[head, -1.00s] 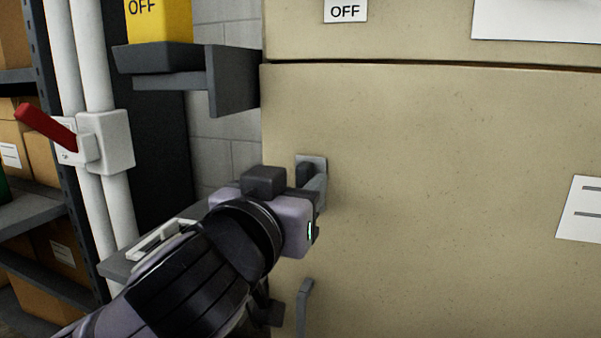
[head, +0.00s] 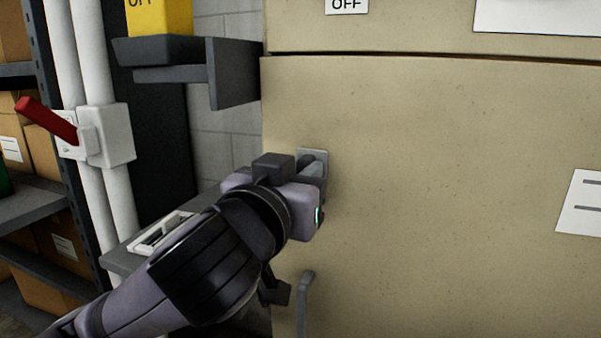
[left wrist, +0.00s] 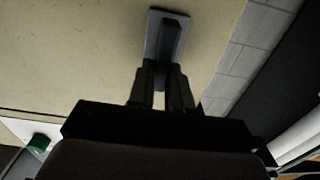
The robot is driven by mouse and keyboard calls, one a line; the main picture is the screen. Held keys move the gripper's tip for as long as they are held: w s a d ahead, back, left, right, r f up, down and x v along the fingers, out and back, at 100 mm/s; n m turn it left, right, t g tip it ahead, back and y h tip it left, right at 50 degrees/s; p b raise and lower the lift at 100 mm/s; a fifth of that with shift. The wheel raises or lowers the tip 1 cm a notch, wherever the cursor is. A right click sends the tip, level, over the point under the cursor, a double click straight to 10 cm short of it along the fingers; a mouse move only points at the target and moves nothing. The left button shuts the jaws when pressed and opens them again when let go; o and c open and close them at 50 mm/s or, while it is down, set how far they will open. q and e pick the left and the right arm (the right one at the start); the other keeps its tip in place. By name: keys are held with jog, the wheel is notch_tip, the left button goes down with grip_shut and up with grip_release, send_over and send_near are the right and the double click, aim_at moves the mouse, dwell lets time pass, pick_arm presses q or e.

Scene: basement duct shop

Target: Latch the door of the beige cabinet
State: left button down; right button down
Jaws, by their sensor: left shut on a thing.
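The beige cabinet door (head: 440,200) fills the right side of the head view. Near its left edge is a small grey latch plate (head: 321,160) with a lever, which also shows in the left wrist view as a plate (left wrist: 153,38) with a dark lever (left wrist: 172,38). My left gripper (head: 308,178) reaches in from the lower left. In the wrist view its two fingers (left wrist: 163,85) are shut on the latch lever from either side. The gripper partly hides the lever in the head view. My right gripper is not in view.
A grey bar handle (head: 304,300) stands out below the latch. A grey bracket shelf (head: 230,75) with a yellow box (head: 160,18) juts out at upper left. A red-levered white switch box (head: 110,135) is on pipes farther left.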

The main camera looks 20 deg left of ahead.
pick_arm(q)
jog(key=m+p, duration=0.4)
jog(key=m, duration=0.1)
jog(key=d+f+m+p, duration=0.1)
jog(key=m+p, duration=0.3)
jog(key=m, duration=0.1)
jog(key=m+p, duration=0.4)
jog(key=m, duration=0.2)
jog(key=shift+d+f+p, duration=0.15)
jog(key=shift+d+p, duration=0.2)
jog(key=shift+p, duration=0.05)
jog(key=shift+f+m+p, duration=0.2)
jog(key=shift+m+p, duration=0.4)
jog(key=shift+m, duration=0.3)
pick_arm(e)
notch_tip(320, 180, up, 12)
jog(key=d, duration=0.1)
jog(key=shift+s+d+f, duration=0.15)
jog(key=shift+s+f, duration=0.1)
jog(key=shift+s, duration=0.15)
pick_arm(q)
jog(key=shift+f, duration=0.1)
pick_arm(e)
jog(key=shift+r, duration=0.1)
pick_arm(q)
jog(key=c, duration=1)
grip_release()
jog(key=shift+c, duration=0.2)
